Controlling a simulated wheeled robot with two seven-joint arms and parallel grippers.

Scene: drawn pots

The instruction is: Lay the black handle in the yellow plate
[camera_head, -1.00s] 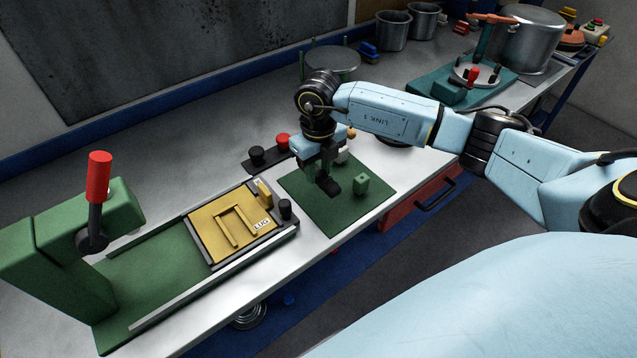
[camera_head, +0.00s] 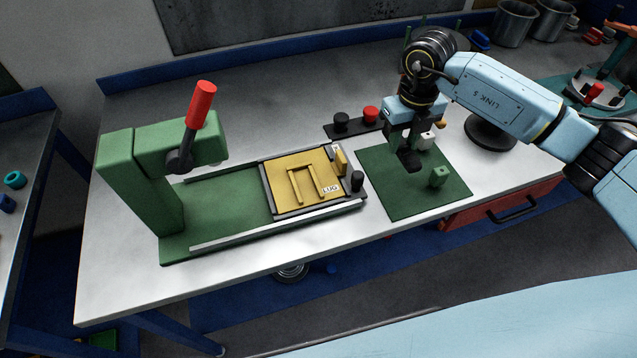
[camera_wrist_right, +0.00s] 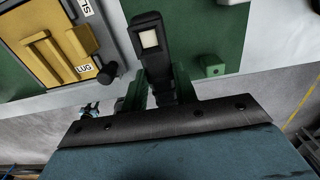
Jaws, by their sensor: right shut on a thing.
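My right gripper (camera_head: 403,142) is shut on the black handle (camera_head: 409,160) and holds it over the green mat (camera_head: 388,194). In the right wrist view the black handle (camera_wrist_right: 149,42) stands out between the green fingers, with a pale square on its end. The yellow plate (camera_head: 283,172) lies in a dark frame on the green press slide, left of the mat. It has a raised U-shaped outline and a LUG label. It shows at upper left in the right wrist view (camera_wrist_right: 28,24). My left gripper is not in view.
A green press with a red lever (camera_head: 201,104) stands left of the plate. A green block (camera_head: 438,176) and a white block (camera_head: 426,140) are on the mat. A black knob (camera_head: 357,181) sits at the plate frame's corner. Red and black knobs stand on a dark strip (camera_head: 345,130) behind.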

